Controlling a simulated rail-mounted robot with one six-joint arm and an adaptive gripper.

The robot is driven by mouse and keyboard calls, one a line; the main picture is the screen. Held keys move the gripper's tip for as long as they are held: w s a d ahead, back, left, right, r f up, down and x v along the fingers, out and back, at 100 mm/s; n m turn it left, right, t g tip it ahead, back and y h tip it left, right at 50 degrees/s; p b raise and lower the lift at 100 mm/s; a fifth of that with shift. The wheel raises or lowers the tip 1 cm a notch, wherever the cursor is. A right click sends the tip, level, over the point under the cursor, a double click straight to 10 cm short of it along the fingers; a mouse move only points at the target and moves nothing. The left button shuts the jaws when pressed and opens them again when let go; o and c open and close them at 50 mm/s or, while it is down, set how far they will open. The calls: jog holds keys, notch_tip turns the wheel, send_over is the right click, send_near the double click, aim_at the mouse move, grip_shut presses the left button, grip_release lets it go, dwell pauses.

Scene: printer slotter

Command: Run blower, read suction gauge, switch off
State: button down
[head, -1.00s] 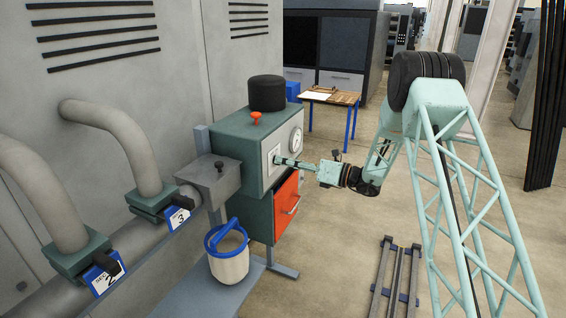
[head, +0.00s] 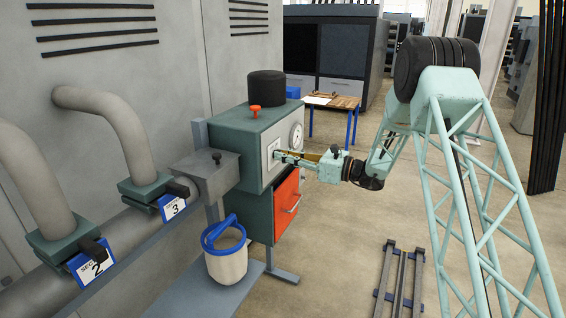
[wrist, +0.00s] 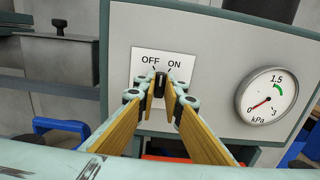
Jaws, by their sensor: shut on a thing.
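The blower cabinet (head: 232,142) is a green box with a grey front plate. In the wrist view, its black switch knob (wrist: 160,84) sits on a white plate (wrist: 143,70) marked OFF and ON. The knob stands nearly upright between the labels; I cannot tell which it points to. My gripper (wrist: 161,92) has its yellow-lined fingers closed around the knob; it also shows at the cabinet front in the head view (head: 279,155). The suction gauge (wrist: 267,94) is right of the switch. Its red needle lies near 0, away from the green band by 1,5.
A red knob (head: 254,111) and a black cylinder (head: 266,85) top the cabinet. A red-orange door (head: 287,204) is below the switch. A white bucket with blue rim (head: 227,262) stands beside it. Pipes with blue tags 2 (head: 92,265) and 3 (head: 172,205) run left.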

jog(key=n+b, duration=0.5)
jog(key=b, duration=0.1)
jog(key=shift+f+n+b, duration=0.1)
jog(key=shift+n+b, duration=0.2)
jog(key=shift+b, duration=0.1)
jog(key=shift+n, duration=0.3)
jog(key=c, duration=2.7)
grip_release()
jog(key=shift+s+d, duration=0.1)
jog(key=shift+v, duration=5.85)
